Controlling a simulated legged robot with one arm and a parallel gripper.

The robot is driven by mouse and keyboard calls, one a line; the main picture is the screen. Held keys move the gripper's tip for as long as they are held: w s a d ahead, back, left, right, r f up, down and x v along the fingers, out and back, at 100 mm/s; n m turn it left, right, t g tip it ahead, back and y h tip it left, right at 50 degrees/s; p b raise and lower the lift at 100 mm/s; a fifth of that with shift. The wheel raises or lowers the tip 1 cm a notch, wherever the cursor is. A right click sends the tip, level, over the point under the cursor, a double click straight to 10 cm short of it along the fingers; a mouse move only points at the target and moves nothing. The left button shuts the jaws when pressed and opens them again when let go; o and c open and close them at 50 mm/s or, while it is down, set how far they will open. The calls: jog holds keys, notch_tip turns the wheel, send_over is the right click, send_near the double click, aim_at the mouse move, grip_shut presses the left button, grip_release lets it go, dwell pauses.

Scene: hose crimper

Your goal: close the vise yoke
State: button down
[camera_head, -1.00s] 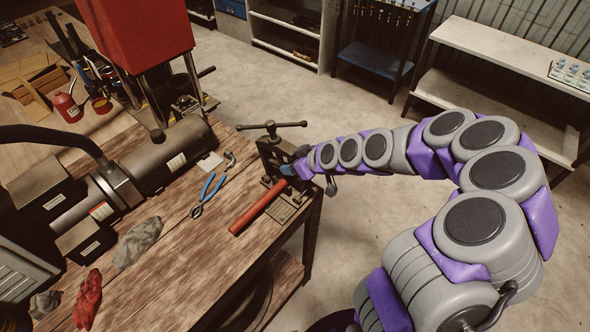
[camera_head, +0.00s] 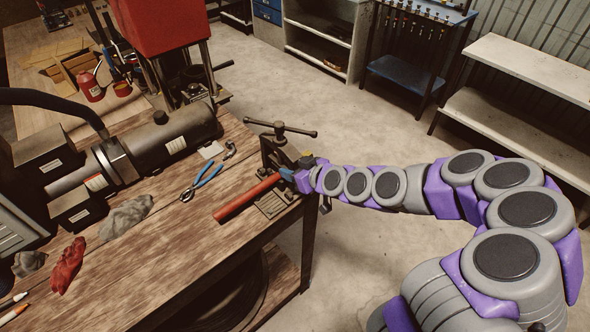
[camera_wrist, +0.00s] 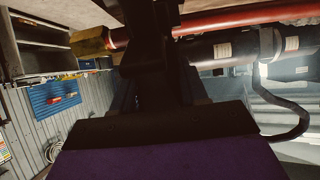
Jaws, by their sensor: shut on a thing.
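The vise (camera_head: 275,155) stands at the right corner of the wooden bench, with its T-handle screw (camera_head: 280,130) on top. A red hose (camera_head: 240,200) lies across the vise base, its fitting end at the yoke. In the wrist view the dark gripper body (camera_wrist: 160,85) fills the middle. The red hose (camera_wrist: 240,18) and its brass-coloured fitting (camera_wrist: 90,42) cross behind it. The yoke's exact angle is unclear.
Blue-handled pliers (camera_head: 205,180), a grey cloth (camera_head: 125,215) and a red cloth (camera_head: 67,265) lie on the bench (camera_head: 180,255). A dark cylindrical machine (camera_head: 165,138) and a red press (camera_head: 155,22) stand behind. The floor right of the bench is clear.

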jog(key=shift+f, duration=0.15)
jog(key=c, duration=0.7)
grip_release()
jog(key=shift+d, duration=0.1)
jog(key=v, duration=0.6)
jog(key=shift+p, duration=0.3)
jog(key=shift+d+b, duration=0.25)
jog(key=shift+b, duration=0.4)
jog(key=shift+b+v, duration=2.8)
jog(key=shift+v, duration=2.75)
jog(key=shift+a, duration=0.15)
